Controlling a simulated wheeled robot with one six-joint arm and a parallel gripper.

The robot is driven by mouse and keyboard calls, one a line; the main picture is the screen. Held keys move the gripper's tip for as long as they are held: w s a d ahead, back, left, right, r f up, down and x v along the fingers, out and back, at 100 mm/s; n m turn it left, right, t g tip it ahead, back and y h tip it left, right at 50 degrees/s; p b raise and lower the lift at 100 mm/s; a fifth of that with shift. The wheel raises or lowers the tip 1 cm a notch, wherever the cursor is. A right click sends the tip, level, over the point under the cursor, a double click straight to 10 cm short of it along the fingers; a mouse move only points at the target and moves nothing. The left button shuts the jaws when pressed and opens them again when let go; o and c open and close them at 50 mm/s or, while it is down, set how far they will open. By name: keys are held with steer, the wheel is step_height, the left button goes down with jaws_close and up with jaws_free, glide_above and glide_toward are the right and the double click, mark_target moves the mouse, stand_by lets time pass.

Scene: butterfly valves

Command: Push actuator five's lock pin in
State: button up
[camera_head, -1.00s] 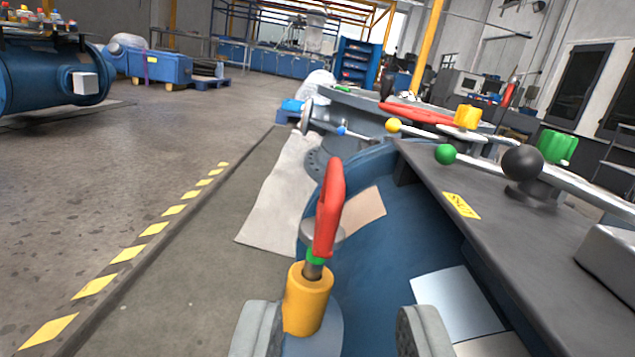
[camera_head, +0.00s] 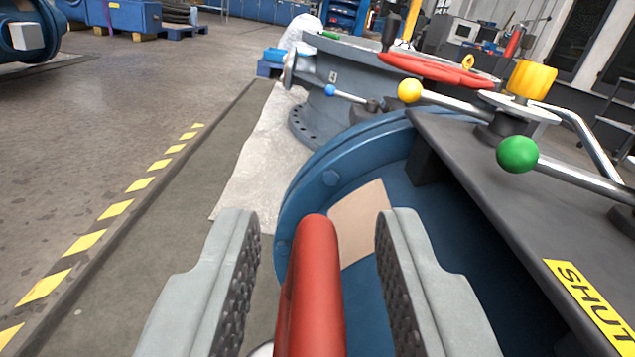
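The lock pin's red handle (camera_head: 316,285) stands up between the two fingers of my gripper (camera_head: 315,260) in the camera_head view. The gripper is open, with a gap on both sides of the handle. The pin's lower part is hidden below the picture edge, so I cannot see its seat. The blue valve body (camera_head: 375,215) lies just behind the handle.
A dark plate (camera_head: 490,180) with a yellow SHUT label (camera_head: 592,305) lies to the right. Levers with a green knob (camera_head: 518,154) and a yellow knob (camera_head: 410,91) stick out above it. A red handwheel (camera_head: 435,68) is behind.

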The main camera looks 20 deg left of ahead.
mark_target(300, 356)
steer(key=shift+w+a, duration=0.2)
steer(key=shift+w, duration=0.15)
jaws_close()
steer(key=shift+f, duration=0.1)
steer(key=shift+s+f, duration=0.1)
steer(key=shift+f, duration=1.85)
jaws_free()
steer(key=shift+d, duration=0.1)
